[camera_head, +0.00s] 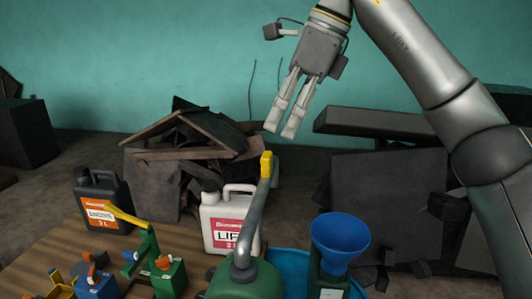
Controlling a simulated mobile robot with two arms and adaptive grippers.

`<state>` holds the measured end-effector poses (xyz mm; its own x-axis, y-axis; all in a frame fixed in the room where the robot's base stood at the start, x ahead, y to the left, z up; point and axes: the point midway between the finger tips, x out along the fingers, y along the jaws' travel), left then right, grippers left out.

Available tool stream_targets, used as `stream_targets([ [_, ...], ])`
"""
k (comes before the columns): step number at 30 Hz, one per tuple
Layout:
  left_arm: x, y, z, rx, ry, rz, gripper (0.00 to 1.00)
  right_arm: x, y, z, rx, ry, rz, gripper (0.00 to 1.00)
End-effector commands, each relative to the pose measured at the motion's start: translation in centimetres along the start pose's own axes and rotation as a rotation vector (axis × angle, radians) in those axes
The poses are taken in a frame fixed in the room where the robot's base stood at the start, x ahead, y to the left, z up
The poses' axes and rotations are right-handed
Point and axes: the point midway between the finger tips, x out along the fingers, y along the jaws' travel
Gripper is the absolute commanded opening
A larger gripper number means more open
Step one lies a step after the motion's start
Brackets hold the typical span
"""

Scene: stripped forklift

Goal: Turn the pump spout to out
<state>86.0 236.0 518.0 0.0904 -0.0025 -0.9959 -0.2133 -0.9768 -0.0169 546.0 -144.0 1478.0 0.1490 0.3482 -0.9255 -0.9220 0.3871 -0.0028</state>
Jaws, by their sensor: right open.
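A grey curved pump spout (257,210) with a yellow end (266,165) rises from a green container (246,283) at the bottom middle. The yellow end is at the top of the pipe. My right gripper (281,131) hangs from the upper right, fingers pointing down and a little left. It is open and empty, above the yellow end in the picture and apart from it. How far apart they are in depth I cannot tell. My left gripper is not in view.
A blue funnel (340,238) stands right of the spout. A white jug (229,215), a dark jug (102,202) and a green tool with a yellow lever (126,215) stand left on the wooden table (40,262). Scrap is piled behind.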

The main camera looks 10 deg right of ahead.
Motion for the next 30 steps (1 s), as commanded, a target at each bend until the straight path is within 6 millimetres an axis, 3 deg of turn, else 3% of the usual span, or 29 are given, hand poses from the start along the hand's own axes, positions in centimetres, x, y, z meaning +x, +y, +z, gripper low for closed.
stream_targets([
  [6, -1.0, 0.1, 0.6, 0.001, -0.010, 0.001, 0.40, 4.2, 0.0, 0.1, -0.001, 0.000, 0.004, 0.53],
  [13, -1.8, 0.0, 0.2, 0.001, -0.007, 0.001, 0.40, 7.6, 0.0, 0.1, 0.001, -0.002, 0.003, 0.53],
  [26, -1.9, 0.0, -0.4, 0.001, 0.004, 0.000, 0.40, 8.7, 0.1, 0.1, 0.000, -0.004, 0.002, 0.53],
  [30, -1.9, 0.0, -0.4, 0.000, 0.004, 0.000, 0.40, 8.7, 0.1, 0.1, 0.000, -0.005, 0.002, 0.35],
])
